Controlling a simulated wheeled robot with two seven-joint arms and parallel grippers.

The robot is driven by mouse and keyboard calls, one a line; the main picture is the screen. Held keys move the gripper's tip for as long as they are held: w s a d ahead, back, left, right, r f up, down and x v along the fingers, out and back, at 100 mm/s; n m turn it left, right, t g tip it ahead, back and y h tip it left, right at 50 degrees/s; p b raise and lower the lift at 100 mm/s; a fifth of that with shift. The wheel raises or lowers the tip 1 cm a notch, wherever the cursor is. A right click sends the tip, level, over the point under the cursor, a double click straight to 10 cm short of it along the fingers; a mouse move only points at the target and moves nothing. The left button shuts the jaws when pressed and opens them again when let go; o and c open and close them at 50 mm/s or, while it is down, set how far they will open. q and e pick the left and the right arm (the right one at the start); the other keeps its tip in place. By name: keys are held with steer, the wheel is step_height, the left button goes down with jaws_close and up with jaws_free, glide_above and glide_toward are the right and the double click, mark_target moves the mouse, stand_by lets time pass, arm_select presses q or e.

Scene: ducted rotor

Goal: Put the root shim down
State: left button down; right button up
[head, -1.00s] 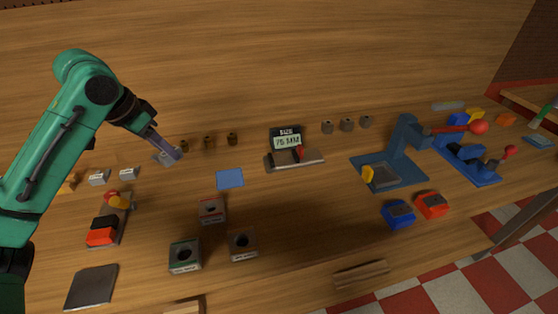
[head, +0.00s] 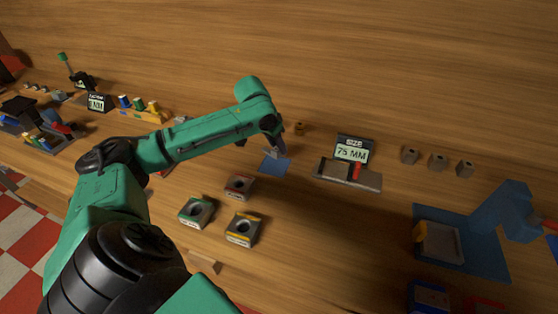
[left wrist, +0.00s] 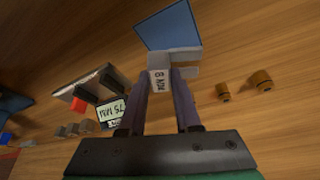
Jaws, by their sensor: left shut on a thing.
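The root shim (left wrist: 160,80) is a small pale stepped block with a label that seems to read 8 MM. In the left wrist view it sits between the fingertips of my left gripper (left wrist: 160,92), which is shut on it. In the head view my left gripper (head: 276,144) is low over the far edge of a flat blue square pad (head: 270,168). The same pad (left wrist: 166,27) lies just beyond the shim in the left wrist view. I cannot tell whether the shim touches the pad or table. My right gripper is not in view.
A size gauge with a 75 MM display (head: 352,151) stands right of the pad. Several square blocks with round holes (head: 242,229) stand in front. A blue fixture (head: 490,225) is at right.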

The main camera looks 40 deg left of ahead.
arm_select(q)
step_height(320, 180, down, 6)
steer(key=shift+f, duration=0.1)
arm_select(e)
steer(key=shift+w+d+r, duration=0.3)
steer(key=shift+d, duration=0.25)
arm_select(q)
steer(key=shift+d, duration=0.1)
steer(key=c, duration=0.6)
jaws_free()
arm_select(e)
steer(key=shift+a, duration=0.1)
arm_select(q)
steer(key=shift+r, duration=0.25)
steer(key=v, duration=1.1)
steer(key=shift+s+r, duration=0.2)
steer(key=shift+r, duration=0.1)
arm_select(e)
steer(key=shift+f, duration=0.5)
